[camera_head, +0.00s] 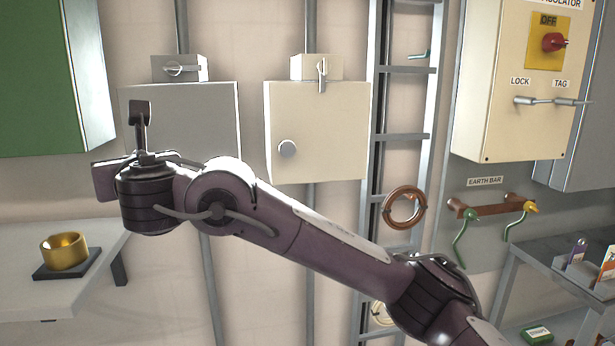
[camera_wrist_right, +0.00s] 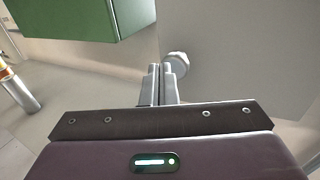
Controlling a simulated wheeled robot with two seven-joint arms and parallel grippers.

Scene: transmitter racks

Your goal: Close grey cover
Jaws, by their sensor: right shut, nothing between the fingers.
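The grey cover (camera_head: 205,125) is the front of the left wall box in the head view, partly hidden by my right arm. Its face looks nearly flat to the wall; I cannot tell whether it is fully shut. In the right wrist view, the grey cover (camera_wrist_right: 235,60) fills the right side, with a round pale knob (camera_wrist_right: 178,61). My right gripper (camera_wrist_right: 163,72) is shut and empty, its tips just left of the knob; contact is unclear. In the head view its fingertips are hidden behind my wrist. My left gripper is in neither view.
A cream box (camera_head: 325,125) with a round knob hangs to the right. A green cabinet (camera_head: 45,80) is at the upper left, above a shelf (camera_head: 30,295) with a brass cup (camera_head: 64,252). A ladder (camera_head: 405,100) and a yellowish isolator box (camera_head: 500,60) stand further right.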

